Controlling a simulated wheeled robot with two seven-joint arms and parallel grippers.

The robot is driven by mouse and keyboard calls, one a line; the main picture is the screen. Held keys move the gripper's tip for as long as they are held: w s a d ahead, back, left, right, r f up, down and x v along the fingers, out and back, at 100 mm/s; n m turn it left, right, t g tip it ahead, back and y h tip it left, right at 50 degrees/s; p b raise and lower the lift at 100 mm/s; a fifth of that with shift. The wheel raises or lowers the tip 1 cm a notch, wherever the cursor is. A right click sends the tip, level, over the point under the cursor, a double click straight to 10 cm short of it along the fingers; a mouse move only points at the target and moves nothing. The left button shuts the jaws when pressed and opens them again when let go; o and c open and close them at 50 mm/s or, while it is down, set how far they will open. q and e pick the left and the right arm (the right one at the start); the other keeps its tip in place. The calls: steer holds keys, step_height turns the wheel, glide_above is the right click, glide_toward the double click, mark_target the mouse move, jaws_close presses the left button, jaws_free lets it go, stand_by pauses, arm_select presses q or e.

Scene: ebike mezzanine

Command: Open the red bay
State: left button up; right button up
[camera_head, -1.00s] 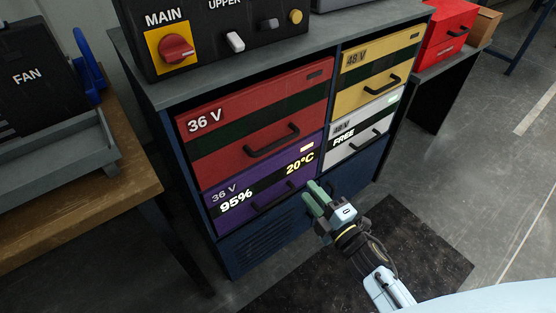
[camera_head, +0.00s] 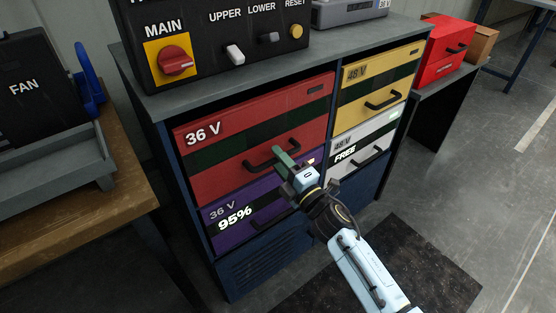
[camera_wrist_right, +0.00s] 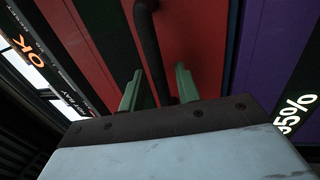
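The red bay (camera_head: 225,125), marked 36 V, is a closed drawer front at the upper left of the cabinet. Its black bar handle (camera_head: 258,163) is partly covered by my right gripper (camera_head: 287,158). In the right wrist view the handle (camera_wrist_right: 149,45) runs between the two green fingers of my right gripper (camera_wrist_right: 158,88). The fingers stand apart with gaps beside the bar, so the gripper is open around it, not clamped. The red front (camera_wrist_right: 195,35) lies just ahead. My left gripper is not in view.
Below is the purple 36 V bay (camera_head: 228,232) showing 95%. To the right are the yellow 48 V bay (camera_head: 375,75) and the white FREE bay (camera_head: 350,152). A control panel (camera_head: 215,60) stands on top. A wooden bench (camera_head: 110,210) stands left; open floor lies right.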

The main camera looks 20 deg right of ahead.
steer(key=shift+w+a+r, duration=0.1)
steer(key=shift+w, duration=0.2)
jaws_close()
steer(key=shift+s, duration=0.1)
